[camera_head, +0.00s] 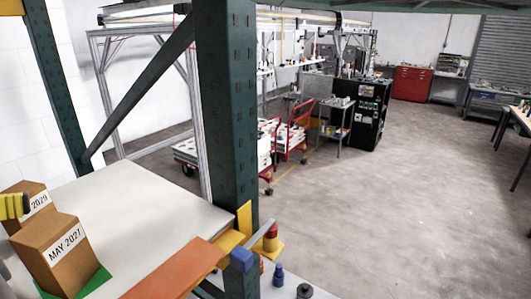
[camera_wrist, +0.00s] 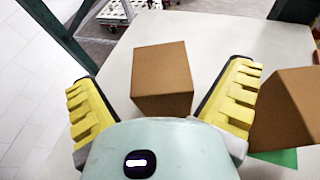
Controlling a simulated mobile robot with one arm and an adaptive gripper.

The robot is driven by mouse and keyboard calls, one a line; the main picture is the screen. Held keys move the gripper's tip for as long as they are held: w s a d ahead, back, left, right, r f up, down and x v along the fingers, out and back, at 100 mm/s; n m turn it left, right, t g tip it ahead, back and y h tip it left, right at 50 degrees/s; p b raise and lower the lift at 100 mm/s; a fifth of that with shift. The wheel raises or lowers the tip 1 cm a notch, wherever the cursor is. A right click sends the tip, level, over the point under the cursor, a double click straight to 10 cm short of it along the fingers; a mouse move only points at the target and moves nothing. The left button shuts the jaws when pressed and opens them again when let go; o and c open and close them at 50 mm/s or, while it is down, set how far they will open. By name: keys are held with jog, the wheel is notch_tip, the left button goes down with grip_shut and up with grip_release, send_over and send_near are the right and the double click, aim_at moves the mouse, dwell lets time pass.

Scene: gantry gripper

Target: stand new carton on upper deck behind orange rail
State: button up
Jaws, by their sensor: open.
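The upper deck (camera_head: 145,195) is a pale board at lower left in the head view. A brown carton marked 2029 (camera_head: 38,188) stands upright on it behind another carton marked MAY 2027 (camera_head: 50,268), which is at a green patch (camera_head: 95,284). The orange rail (camera_head: 175,268) runs along the deck's near edge. My gripper (camera_wrist: 160,100) is open in the wrist view. A plain-sided carton (camera_wrist: 162,78) stands between and beyond its yellow fingers, with gaps on both sides. The other carton (camera_wrist: 290,108) is close outside the right finger. One finger shows in the head view.
A dark green post (camera_head: 228,120) rises at the deck's right corner, with a diagonal brace to its left. The deck's middle and right are clear. Carts and benches stand far behind.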

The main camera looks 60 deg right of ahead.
jog(key=b+v, duration=0.3)
jog(key=v, duration=0.6)
jog(key=shift+a+b, duration=0.25)
jog(key=shift+b, duration=0.05)
jog(key=shift+s+r, duration=0.15)
